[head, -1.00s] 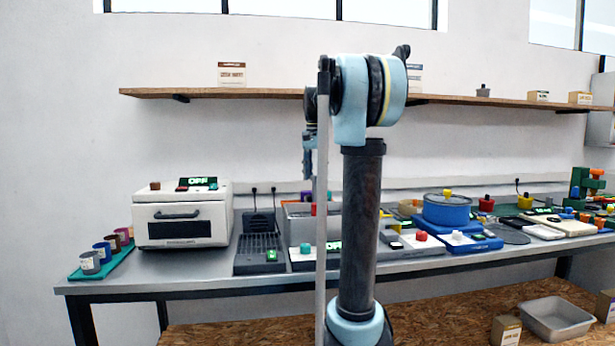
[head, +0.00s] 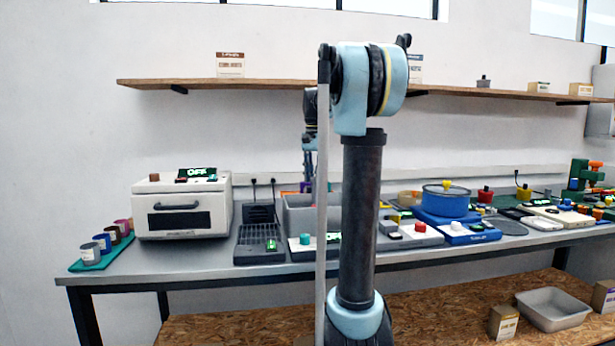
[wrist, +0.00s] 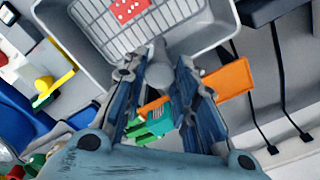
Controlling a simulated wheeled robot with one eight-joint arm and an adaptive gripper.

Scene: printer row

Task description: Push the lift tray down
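A grey tub (wrist: 60,32) holds a wire-grid tray (wrist: 100,28) with red pieces (wrist: 128,10) on it, at the top of the wrist view. I take this to be the lift tray; its height in the tub is hard to judge. In the head view the tub (head: 297,218) stands on the bench, partly behind my arm. My gripper (wrist: 156,68) points toward the tub's near edge, its fingertips apart with a grey round post showing between them. Contact with the post cannot be told. An orange bar (wrist: 222,80) lies beyond the fingers.
A white oven (head: 182,208) and a dark grey unit (head: 258,245) stand left of the tub. A blue pot (head: 446,202) and small coloured devices crowd the right. Black cables (wrist: 280,80) run beside my gripper. A shelf (head: 250,88) hangs above.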

